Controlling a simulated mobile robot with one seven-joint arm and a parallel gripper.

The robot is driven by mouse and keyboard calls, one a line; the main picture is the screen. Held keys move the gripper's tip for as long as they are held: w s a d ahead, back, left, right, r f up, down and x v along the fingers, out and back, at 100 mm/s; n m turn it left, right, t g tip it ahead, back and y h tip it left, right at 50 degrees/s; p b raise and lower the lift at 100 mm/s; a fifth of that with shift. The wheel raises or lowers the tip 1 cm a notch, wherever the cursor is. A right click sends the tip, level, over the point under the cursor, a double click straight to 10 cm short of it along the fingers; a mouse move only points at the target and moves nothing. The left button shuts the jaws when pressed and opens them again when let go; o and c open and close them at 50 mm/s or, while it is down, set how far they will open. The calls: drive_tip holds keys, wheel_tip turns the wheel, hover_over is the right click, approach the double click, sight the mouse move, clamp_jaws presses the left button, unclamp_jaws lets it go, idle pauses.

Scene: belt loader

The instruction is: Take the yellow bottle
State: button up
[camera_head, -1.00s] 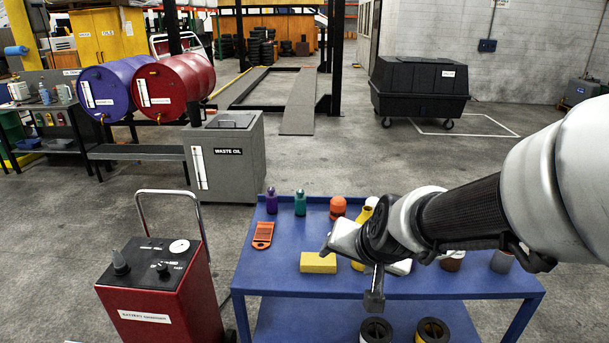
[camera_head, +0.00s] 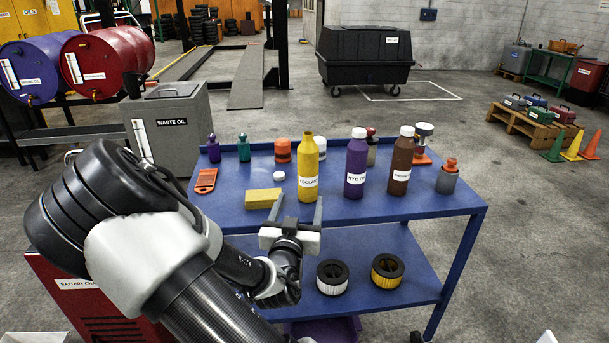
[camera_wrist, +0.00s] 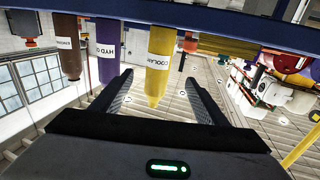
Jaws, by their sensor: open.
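The yellow bottle (camera_head: 308,170), labelled as coolant, stands upright on the blue cart's top, with no cap visible. My gripper (camera_head: 295,212) is open and empty at the cart's front edge, just in front of the bottle and slightly to its left in the head view. In the wrist view, where the scene appears upside down, the yellow bottle (camera_wrist: 160,65) shows ahead of the open fingers (camera_wrist: 160,90), roughly in line with the gap between them. The fingers do not appear to touch it.
A purple bottle (camera_head: 355,172) and a brown bottle (camera_head: 401,165) stand right of the yellow one. A yellow block (camera_head: 262,199) and a white cap (camera_head: 279,176) lie to its left. The blue cart (camera_head: 440,202) holds two filters on its lower shelf.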

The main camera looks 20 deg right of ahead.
sight(306, 181)
drive_tip(key=x, duration=0.9)
drive_tip(key=shift+b, duration=0.35)
drive_tip(key=shift+r+b+x, duration=0.1)
drive_tip(key=shift+b+x, duration=0.1)
drive_tip(key=shift+x, duration=1.15)
drive_tip(key=shift+r+b+x, duration=0.15)
drive_tip(key=shift+x, duration=1.15)
drive_tip(key=shift+s+d, duration=0.1)
drive_tip(key=shift+d, duration=0.05)
drive_tip(key=shift+c, duration=0.4)
drive_tip(key=c, duration=1.5)
